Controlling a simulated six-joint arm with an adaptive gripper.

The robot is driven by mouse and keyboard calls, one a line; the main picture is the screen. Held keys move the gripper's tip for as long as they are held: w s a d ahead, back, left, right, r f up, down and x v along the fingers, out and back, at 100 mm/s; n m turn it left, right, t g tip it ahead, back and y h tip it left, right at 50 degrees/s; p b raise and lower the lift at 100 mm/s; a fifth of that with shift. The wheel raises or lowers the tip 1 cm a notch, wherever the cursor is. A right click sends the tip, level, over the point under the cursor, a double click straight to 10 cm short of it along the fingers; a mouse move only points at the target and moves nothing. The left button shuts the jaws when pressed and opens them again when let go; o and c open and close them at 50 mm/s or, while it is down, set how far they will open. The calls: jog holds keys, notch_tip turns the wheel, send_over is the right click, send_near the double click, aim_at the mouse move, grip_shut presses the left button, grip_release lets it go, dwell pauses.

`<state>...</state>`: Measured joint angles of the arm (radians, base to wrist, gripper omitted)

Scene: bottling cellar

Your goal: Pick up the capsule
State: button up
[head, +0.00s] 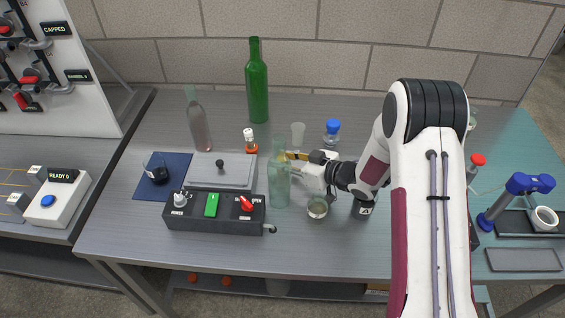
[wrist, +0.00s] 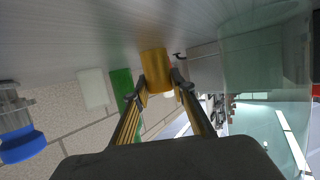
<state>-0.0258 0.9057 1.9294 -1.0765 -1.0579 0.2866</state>
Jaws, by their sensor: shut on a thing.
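The capsule is a gold-orange cylinder (wrist: 155,68) between the fingertips of my gripper (wrist: 159,88) in the wrist view. The fingers are shut on its two sides. In the head view my gripper (head: 291,156) reaches left over the workbench, and the capsule (head: 281,157) shows only as a yellowish patch, partly seen through the neck of a clear greenish bottle (head: 279,188). I cannot tell whether the capsule touches the bench or is just above it.
The clear bottle stands close in front of my fingers and also fills the wrist view's right side (wrist: 265,70). A control box (head: 225,222) is front left.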

jog(key=shift+r, duration=0.2)
jog(key=shift+c, duration=0.2)
jog(key=shift+o, duration=0.2)
jog(key=shift+r, duration=4.85)
